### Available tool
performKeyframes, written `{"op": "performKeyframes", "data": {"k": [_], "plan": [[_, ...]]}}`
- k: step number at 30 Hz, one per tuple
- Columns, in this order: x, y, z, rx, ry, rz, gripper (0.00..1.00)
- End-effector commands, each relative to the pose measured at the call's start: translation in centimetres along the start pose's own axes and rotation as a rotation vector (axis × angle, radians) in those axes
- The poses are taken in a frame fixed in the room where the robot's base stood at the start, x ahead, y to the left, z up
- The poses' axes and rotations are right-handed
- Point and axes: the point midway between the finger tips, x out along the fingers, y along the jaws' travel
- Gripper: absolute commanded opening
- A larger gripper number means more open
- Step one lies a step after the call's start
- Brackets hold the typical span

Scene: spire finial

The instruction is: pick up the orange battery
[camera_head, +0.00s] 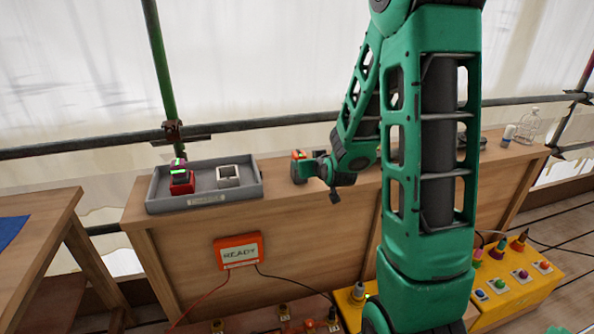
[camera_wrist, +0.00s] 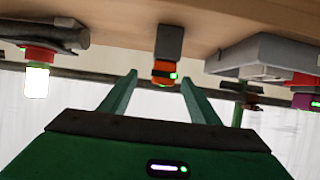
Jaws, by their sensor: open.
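The orange battery (camera_head: 299,154) stands on the wooden bench to the right of the grey tray, with a dark grey block-like part (camera_head: 298,173) below its orange top. My gripper (camera_head: 325,178) is just right of the battery in the head view. In the wrist view my gripper (camera_wrist: 158,81) is open and empty, its two green fingers pointing towards the battery, which appears between the tips. Whether the battery is within finger reach is unclear.
The grey tray (camera_head: 156,208) holds a red item (camera_head: 182,187) with a dark, green-lit top and a pale block (camera_head: 228,176). A READY box (camera_head: 238,251) hangs on the bench front. A clear bottle (camera_head: 528,128) stands far right. My arm hides the bench's middle.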

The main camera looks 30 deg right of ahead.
Motion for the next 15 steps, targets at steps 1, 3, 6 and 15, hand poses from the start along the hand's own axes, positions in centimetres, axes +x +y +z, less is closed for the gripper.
{"op": "performKeyframes", "data": {"k": [1, 3, 6, 15], "plan": [[0.3, -0.1, -0.1, 0.002, 0.015, -0.002, 0.56], [0.6, -0.2, -0.3, 0.003, 0.032, -0.003, 0.56], [1.5, -0.2, -0.4, 0.004, 0.043, -0.004, 0.56], [5.5, -0.2, -0.7, 0.004, 0.043, -0.003, 0.56]]}}
